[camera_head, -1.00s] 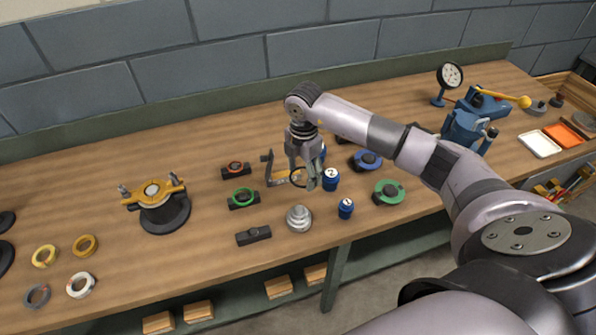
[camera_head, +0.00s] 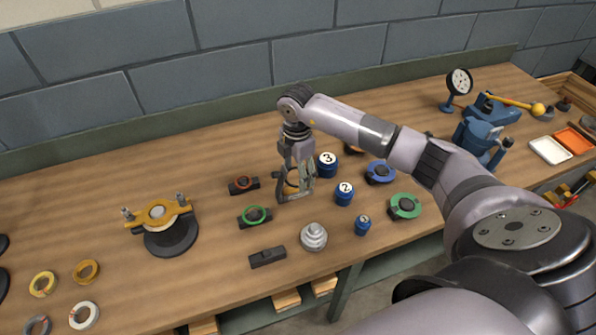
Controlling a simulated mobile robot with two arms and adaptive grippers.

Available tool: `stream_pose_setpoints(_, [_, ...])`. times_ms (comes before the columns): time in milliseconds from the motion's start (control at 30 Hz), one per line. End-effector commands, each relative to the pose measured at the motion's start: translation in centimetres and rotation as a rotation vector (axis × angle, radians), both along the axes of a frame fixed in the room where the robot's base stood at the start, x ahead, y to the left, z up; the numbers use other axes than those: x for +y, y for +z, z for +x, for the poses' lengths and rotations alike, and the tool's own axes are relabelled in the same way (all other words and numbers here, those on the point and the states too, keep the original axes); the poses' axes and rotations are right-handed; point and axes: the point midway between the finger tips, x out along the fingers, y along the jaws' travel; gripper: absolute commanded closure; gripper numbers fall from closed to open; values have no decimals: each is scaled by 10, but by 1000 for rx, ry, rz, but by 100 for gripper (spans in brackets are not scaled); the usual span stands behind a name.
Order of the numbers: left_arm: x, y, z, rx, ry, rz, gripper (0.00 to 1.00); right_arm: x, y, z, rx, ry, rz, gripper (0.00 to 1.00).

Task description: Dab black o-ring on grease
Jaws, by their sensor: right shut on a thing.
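My right gripper (camera_head: 297,192) is shut low over the middle of the bench. The thin black o-ring is in its fingers but can hardly be made out against them now. An amber-orange patch (camera_head: 291,186), which looks like the grease, shows right behind and between the fingers, mostly hidden by them. I cannot tell whether the ring touches it. A black holder block (camera_head: 267,257) in front carries no coloured ring; the blocks behind it hold a green ring (camera_head: 255,215) and a red ring (camera_head: 243,184). My left gripper is out of view.
Blue numbered pots (camera_head: 344,194) stand close right of the gripper. A stepped silver cone (camera_head: 313,237) stands in front. Blue (camera_head: 380,172) and green (camera_head: 404,206) round parts lie farther right. A yellow-flanged casing (camera_head: 158,216) and loose rings lie left. Bare bench lies between.

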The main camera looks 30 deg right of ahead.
Motion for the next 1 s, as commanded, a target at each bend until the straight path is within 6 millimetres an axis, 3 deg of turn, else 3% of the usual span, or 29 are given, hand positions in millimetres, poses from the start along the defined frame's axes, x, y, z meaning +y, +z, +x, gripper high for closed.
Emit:
stream_pose_setpoints(200, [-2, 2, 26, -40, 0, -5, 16, 0, 0, 0, 0, 0, 0, 52])
stream_pose_setpoints(633, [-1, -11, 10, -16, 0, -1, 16, -1, -17, -1, 1, 0, 0, 52])
stream_pose_setpoints(1000, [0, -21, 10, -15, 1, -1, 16, -1, -34, -3, 0, 0, 0, 52])
